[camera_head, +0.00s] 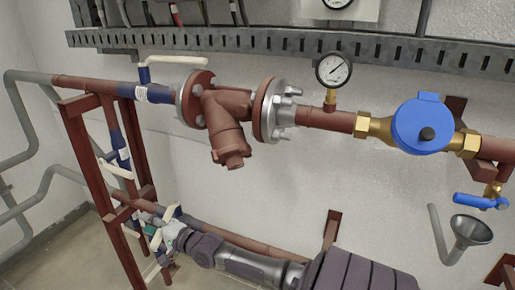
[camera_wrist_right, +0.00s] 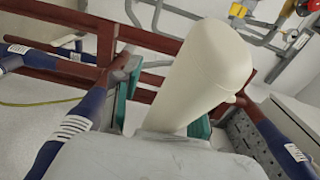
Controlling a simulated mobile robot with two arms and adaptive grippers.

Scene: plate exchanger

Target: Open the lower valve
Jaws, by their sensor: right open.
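My right arm reaches along the lower pipe, and my right gripper (camera_head: 158,238) is at the lower left of the head view, among the lower valves. In the right wrist view a large cream valve handle (camera_wrist_right: 200,75) stands between the green finger pads of my open right gripper (camera_wrist_right: 165,112). I cannot tell whether the pads touch it. In the head view a cream handle (camera_head: 171,213) shows just above the gripper, and the valve body there is largely hidden. My left gripper is not in view.
The upper pipe carries a blue valve with a cream handle (camera_head: 180,60), a rusty strainer (camera_head: 227,120), a pressure gauge (camera_head: 333,70) and a blue meter (camera_head: 423,123). A red-brown frame (camera_head: 95,190) stands at left beside the gripper. A grey funnel (camera_head: 470,232) is at right.

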